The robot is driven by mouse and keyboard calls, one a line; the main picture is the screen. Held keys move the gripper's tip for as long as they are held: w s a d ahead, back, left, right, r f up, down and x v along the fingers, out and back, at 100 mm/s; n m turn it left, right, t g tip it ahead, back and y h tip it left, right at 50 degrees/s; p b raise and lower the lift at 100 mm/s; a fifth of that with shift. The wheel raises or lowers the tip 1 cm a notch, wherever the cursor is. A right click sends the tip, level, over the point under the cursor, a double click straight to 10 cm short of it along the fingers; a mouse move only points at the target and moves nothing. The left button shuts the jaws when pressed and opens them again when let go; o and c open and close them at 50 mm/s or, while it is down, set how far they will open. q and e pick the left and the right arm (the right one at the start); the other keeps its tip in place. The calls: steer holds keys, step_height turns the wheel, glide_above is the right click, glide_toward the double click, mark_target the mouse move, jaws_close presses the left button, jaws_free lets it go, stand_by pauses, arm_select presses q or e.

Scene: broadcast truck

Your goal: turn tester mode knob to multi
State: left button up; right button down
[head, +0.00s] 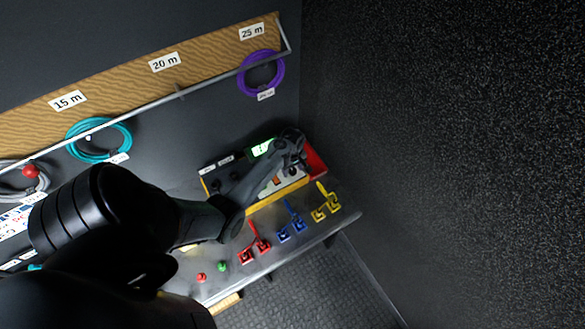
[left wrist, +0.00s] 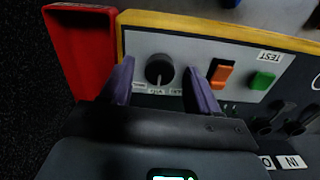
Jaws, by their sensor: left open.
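The tester (head: 257,207) is a yellow-edged box with a grey panel and a lit green display (head: 263,149), at the right end of the shelf. In the left wrist view its black round mode knob (left wrist: 159,70) sits on the grey panel (left wrist: 190,48), with small labels below it that are hard to read. My left gripper (head: 292,147) is over the tester's right part and hides the knob in the head view. Its two purple fingers (left wrist: 161,84) are open, one on each side of the knob, with gaps showing. My right gripper is not in view.
An orange switch (left wrist: 222,74) and a green button (left wrist: 262,80) lie beside the right finger. A red bin (left wrist: 80,50) adjoins the tester. Red (head: 254,245), blue (head: 291,224) and yellow (head: 325,203) levers stand along the shelf front. Coiled cables hang behind.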

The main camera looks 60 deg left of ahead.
arm_select(q)
steer(key=c, duration=1)
steer(key=shift+c, duration=0.2)
steer(key=shift+r, duration=0.1)
steer(key=m+p, duration=0.2)
steer(key=shift+r+m, duration=0.1)
steer(key=shift+m, duration=0.3)
steer(key=m+p, duration=0.2)
steer(key=shift+m, duration=0.3)
steer(key=m+p, duration=0.1)
steer(key=m, duration=0.2)
steer(key=shift+m+p, duration=0.45)
steer(key=shift+m, duration=1.35)
steer(key=shift+f, duration=0.2)
